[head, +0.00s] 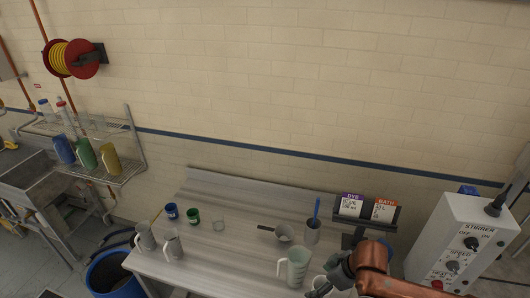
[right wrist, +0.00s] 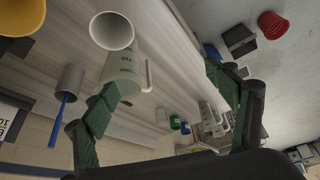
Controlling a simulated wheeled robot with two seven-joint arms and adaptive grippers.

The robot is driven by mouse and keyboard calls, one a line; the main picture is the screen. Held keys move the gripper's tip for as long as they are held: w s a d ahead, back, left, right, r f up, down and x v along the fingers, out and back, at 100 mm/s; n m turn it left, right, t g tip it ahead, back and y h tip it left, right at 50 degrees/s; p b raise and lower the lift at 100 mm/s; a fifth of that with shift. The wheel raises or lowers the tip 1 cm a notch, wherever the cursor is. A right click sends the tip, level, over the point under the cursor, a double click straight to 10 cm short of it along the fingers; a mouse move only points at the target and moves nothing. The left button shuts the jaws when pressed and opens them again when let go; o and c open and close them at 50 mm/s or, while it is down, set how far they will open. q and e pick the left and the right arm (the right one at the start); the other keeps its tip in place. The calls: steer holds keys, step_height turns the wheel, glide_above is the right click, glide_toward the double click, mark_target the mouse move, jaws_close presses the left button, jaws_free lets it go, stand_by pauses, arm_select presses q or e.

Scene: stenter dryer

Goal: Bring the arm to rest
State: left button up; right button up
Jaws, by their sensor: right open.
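My right arm comes in at the lower right of the head view, with its dark gripper (head: 332,284) low over the front of the grey table (head: 235,262). In the right wrist view the two green-padded fingers of the right gripper (right wrist: 160,78) stand wide apart with nothing held between them. A translucent measuring jug (head: 297,265) stands just left of the gripper; it also shows beyond the left finger in the wrist view (right wrist: 124,70). A white cup (right wrist: 112,31) is close to the jug. My left gripper is not in view.
A steel beaker with a blue handle (head: 312,233), a small pan (head: 284,233), cups and grey jugs (head: 172,246) stand on the table. Dye and bath cards (head: 350,206) and the stirrer box (head: 463,245) are at the right.

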steer(key=shift+s+a+f+t+y, duration=0.65)
steer(key=shift+s+a+f, duration=0.95)
steer(key=shift+f, duration=0.95)
steer(key=s+d+f+m+h, duration=0.3)
steer(key=s+d+f+m, duration=0.3)
steer(key=s+d, duration=0.4)
steer(key=s+d+f+m+h, duration=0.35)
steer(key=s+d+f, duration=0.35)
steer(key=s+d, duration=0.35)
step_height(320, 180, down, 42)
steer(key=a+g+b, duration=0.1)
steer(key=g+b, duration=0.1)
steer(key=b, duration=1)
arm_select(q)
step_height(320, 180, down, 22)
steer(key=s+b, duration=0.1)
steer(key=b, duration=0.9)
steer(key=shift+s, duration=0.3)
arm_select(e)
steer(key=s+f, duration=0.9)
steer(key=f, duration=0.4)
steer(key=s+f+g+y, duration=0.1)
steer(key=s+f, duration=0.9)
steer(key=f, duration=0.4)
steer(key=shift+f+n, duration=0.15)
steer(key=shift+n, duration=0.2)
